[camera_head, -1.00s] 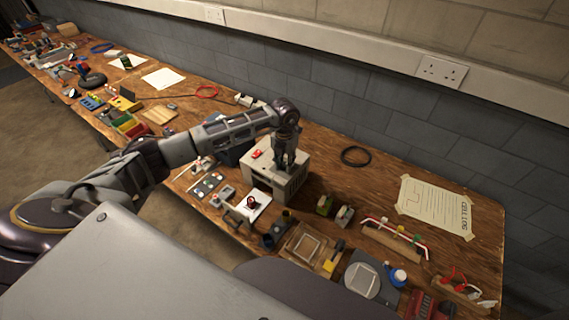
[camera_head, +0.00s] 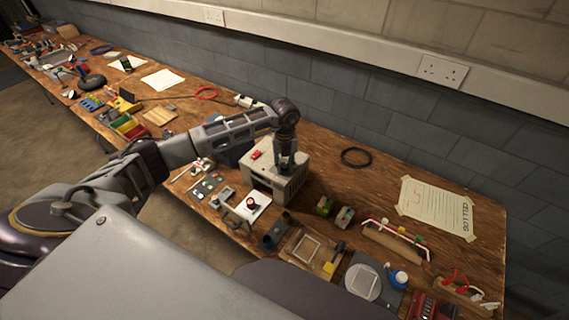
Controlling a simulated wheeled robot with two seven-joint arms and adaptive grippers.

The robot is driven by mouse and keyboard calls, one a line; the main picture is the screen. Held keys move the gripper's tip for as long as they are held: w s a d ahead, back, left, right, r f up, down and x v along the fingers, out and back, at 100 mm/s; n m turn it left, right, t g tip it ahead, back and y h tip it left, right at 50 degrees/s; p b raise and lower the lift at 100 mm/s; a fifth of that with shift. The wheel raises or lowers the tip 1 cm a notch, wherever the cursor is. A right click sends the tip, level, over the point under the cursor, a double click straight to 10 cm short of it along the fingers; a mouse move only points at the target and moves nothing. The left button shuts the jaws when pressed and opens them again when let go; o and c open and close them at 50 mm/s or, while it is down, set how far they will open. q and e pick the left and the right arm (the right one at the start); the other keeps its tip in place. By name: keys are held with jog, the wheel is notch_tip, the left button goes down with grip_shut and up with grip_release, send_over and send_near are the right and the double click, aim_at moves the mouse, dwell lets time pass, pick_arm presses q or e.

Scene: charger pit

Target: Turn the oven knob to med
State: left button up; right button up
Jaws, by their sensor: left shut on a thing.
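A small grey-beige box-shaped oven (camera_head: 262,179) stands on the wooden bench near the middle of the view. A red item (camera_head: 257,155) sits on its top at the left. My left gripper (camera_head: 285,170) points straight down onto the right part of the oven's top. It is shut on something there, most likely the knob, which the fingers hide. The knob's pointer and any med marking cannot be made out. My right gripper is not in view.
The wooden bench (camera_head: 325,180) runs along the wall. Small parts, a white plate with a red knob (camera_head: 251,204), and a wooden frame (camera_head: 305,248) lie in front of the oven. A black cable ring (camera_head: 356,157) lies to its right, with bare wood around it.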

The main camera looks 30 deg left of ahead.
aim_at(284, 165)
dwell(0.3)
pick_arm(q)
jog(key=o, duration=1)
jog(key=shift+r, duration=0.15)
jog(key=shift+r, duration=5.9)
jog(key=shift+f, duration=0.1)
